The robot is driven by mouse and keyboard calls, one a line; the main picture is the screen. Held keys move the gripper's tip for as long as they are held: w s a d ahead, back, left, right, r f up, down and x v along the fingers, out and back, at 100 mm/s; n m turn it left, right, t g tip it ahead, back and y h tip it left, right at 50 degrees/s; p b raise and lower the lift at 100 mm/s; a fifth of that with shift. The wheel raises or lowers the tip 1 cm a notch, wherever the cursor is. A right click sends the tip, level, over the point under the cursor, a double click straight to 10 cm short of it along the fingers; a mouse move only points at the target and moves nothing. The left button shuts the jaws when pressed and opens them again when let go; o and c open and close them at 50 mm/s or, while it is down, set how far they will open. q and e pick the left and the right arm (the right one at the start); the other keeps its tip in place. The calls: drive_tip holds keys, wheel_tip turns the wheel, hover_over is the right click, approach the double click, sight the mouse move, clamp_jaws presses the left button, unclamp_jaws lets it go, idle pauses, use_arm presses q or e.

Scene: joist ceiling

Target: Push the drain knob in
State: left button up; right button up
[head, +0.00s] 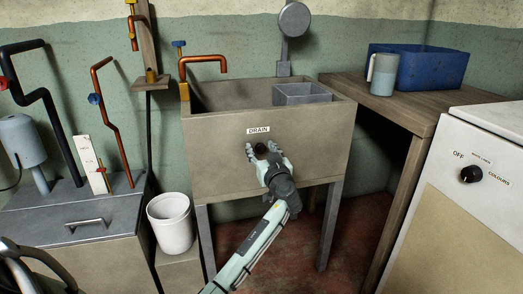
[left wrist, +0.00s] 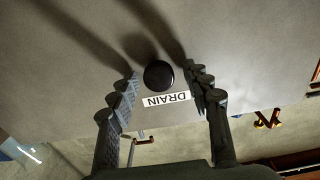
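The round black drain knob (head: 260,148) sits on the front of the grey sink (head: 220,160), just below a white DRAIN label (head: 258,130). In the left wrist view the knob (left wrist: 158,75) shows dark and whole, with the label (left wrist: 166,99) upside down below it. My left gripper (head: 261,148) is at the sink front. Its fingers are open, one on each side of the knob, with a gap on both sides in the wrist view. I cannot tell how far the knob stands out. My right gripper is not in view.
A copper tap (head: 205,60) and a grey basin (head: 302,94) are at the sink top. A white bin (head: 172,225) stands to the left. A wooden bench (head: 400,112) with a blue crate (head: 435,65) and a white machine (head: 470,150) stand to the right.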

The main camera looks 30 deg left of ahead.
use_arm(q)
drive_tip(key=v, duration=1.2)
idle(0.3)
drive_tip(key=s+f+m+g+h, duration=0.2)
drive_tip(key=s+f, duration=0.3)
drive_tip(key=f, duration=0.3)
drive_tip(key=s+f+m+g+h+p, duration=0.1)
drive_tip(key=s+f+m+h, duration=0.2)
drive_tip(key=f, duration=0.4)
drive_tip(key=s+f+m+g+h, duration=0.2)
drive_tip(key=s+f, duration=0.4)
drive_tip(key=f, duration=0.2)
drive_tip(key=s+d+f+m+g+h, duration=0.1)
drive_tip(key=s+d+f+m+h, duration=0.1)
drive_tip(key=s, duration=0.5)
drive_tip(key=s+d+f+m+g+h+p, duration=0.1)
drive_tip(key=s+d+f+m+g+h, duration=0.1)
drive_tip(key=s+d+f, duration=0.3)
drive_tip(key=s+f+h, duration=0.1)
drive_tip(key=s+f, duration=0.1)
drive_tip(key=s, duration=0.1)
drive_tip(key=shift+s+m+g, duration=0.3)
drive_tip(key=shift+s, duration=0.05)
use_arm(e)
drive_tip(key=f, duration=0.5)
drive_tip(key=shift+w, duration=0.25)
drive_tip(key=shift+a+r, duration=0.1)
